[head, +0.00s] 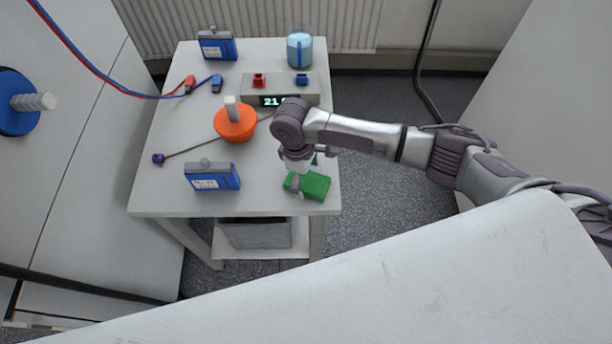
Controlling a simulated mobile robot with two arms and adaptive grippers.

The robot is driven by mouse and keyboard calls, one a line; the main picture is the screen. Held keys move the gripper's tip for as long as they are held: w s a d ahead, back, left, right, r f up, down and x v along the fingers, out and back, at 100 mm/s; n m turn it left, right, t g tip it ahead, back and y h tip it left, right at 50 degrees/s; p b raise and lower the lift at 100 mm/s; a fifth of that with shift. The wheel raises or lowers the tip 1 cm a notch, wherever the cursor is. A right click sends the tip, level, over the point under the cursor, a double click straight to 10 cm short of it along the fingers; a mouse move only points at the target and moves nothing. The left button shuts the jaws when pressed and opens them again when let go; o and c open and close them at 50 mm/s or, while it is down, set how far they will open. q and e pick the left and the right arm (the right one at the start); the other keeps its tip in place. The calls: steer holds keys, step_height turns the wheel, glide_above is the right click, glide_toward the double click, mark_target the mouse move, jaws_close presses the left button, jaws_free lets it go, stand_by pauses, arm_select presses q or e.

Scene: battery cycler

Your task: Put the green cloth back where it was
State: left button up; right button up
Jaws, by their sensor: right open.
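The green cloth (315,187) looks like a thick folded block and lies at the front right corner of the small white table (265,203). My right gripper (298,188) points down at the cloth's left part, its arm coming in from the right. It is open, with a finger in front of the cloth; whether it touches the cloth cannot be told. The gripper and wrist hide part of the cloth's left and back side. My left gripper is not in view.
A blue box (212,182), an orange knob-like piece (235,124) and a rod with a purple end (158,159) lie left of the cloth. The cycler with display (302,88), a jug (300,50) and another blue box (217,48) stand behind. A grey bin (258,234) sits below.

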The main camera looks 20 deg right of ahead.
step_height(320, 180, up, 12)
steer(key=w+a, duration=0.1)
steer(key=shift+a+b, duration=0.15)
steer(key=shift+b, duration=0.3)
steer(key=shift+f, duration=0.2)
steer(key=s+a+f+m+t+y, duration=0.2)
steer(key=s+a+f+y, duration=0.3)
steer(key=s, duration=0.5)
steer(key=s+d+f+m+t+h, duration=0.25)
steer(key=s+d+m, duration=0.35)
steer(key=s+d, duration=0.65)
step_height(320, 180, down, 27)
steer(key=d+g+h, duration=0.1)
steer(key=d, duration=0.1)
steer(key=s+d+f+g, duration=0.1)
steer(key=s+d+f, duration=0.1)
steer(key=s+f, duration=1.2)
steer(key=shift+s+d+f, duration=0.15)
steer(key=shift+s+d, duration=0.1)
steer(key=shift+s, duration=0.95)
